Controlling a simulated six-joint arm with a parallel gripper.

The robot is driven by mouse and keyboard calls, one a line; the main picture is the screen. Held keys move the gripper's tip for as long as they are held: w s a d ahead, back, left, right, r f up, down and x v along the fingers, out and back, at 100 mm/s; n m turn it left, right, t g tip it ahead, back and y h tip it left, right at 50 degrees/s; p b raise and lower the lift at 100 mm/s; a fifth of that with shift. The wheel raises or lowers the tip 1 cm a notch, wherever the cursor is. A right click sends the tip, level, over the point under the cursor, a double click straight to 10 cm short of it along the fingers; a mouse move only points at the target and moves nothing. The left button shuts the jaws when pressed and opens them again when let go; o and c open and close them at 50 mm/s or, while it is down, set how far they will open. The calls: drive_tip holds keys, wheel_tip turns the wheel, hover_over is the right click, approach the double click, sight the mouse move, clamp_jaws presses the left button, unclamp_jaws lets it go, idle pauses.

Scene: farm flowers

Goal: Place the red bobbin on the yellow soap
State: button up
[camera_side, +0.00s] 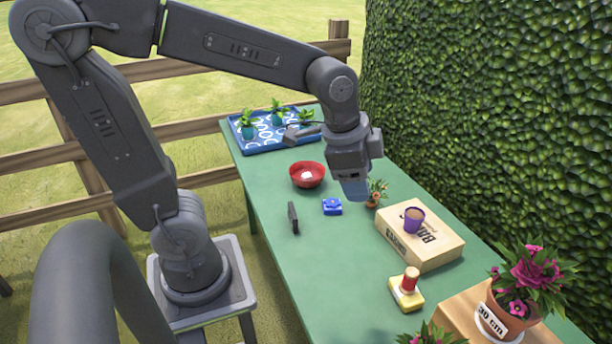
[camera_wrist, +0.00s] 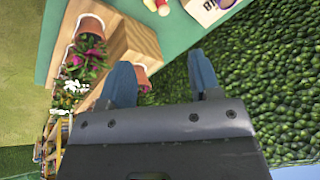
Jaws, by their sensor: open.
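The red bobbin (camera_side: 409,282) has a red middle and pale ends. It stands upright on the yellow soap (camera_side: 402,303), near the front of the table in the side view. In the wrist view, the bobbin (camera_wrist: 163,9) and the soap (camera_wrist: 149,4) show only in part at the top edge. My gripper (camera_side: 354,190) is above the middle of the table, apart from the bobbin and farther back. In the wrist view its two blue fingers (camera_wrist: 163,76) are spread, with nothing between them.
A cardboard box (camera_side: 441,252) carrying a purple cup (camera_side: 413,222) stands right of my gripper. A potted flower (camera_side: 510,308) stands at front right. A red bowl (camera_side: 307,184), blue item (camera_side: 332,207), dark item (camera_side: 293,218) and small plant (camera_side: 374,200) are nearby. A blue tray (camera_side: 262,146) is behind.

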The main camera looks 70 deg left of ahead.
drive_tip(key=s+a+r+n+t, duration=0.1)
drive_tip(key=s+n, duration=0.6)
drive_tip(key=s, duration=0.2)
drive_tip(key=shift+a+r+t, duration=0.2)
drive_tip(key=shift+t, duration=0.2)
